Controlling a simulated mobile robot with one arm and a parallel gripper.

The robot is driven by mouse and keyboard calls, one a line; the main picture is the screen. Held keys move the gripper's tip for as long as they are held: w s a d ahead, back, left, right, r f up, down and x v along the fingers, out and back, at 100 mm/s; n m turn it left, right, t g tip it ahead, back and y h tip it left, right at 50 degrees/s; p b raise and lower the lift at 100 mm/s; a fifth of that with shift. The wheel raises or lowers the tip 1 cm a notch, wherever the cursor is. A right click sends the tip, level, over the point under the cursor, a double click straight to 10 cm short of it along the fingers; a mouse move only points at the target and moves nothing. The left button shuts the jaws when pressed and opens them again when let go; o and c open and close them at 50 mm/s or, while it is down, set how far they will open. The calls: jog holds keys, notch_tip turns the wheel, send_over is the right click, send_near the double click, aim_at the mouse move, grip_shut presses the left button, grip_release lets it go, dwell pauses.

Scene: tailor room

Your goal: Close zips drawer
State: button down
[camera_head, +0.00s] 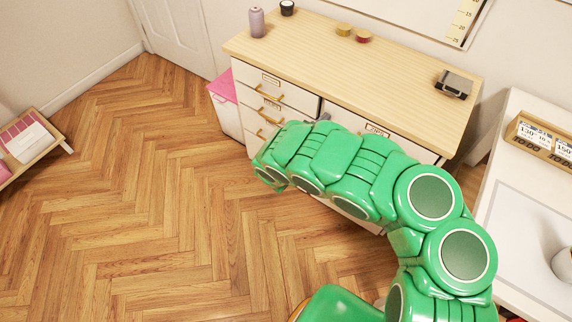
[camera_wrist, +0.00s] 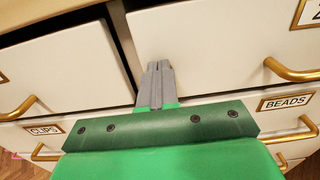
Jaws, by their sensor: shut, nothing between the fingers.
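The zips drawer (camera_head: 347,118) is the white upper right drawer front in the wooden-topped cabinet; my arm covers much of it in the head view. In the wrist view its white front (camera_wrist: 205,40) fills the upper right, with a cut-off label beginning with Z and a brass handle (camera_wrist: 290,70). A dark gap runs down its left side. How far it stands out is hard to tell. My gripper (camera_wrist: 159,68) is shut and empty, its grey fingertips over the lower left of that front; contact cannot be told. In the head view the fingertips (camera_head: 323,117) barely show.
Left drawers sit beside it, one labelled CLIPS (camera_wrist: 43,130); the BEADS drawer (camera_wrist: 285,103) is below. The cabinet top (camera_head: 320,55) holds a bottle (camera_head: 257,22) and a grey device (camera_head: 454,84). A white table (camera_head: 520,220) stands right. The wooden floor (camera_head: 150,190) is clear at left.

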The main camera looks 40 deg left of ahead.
jog(key=s, duration=1.4)
dwell(0.4)
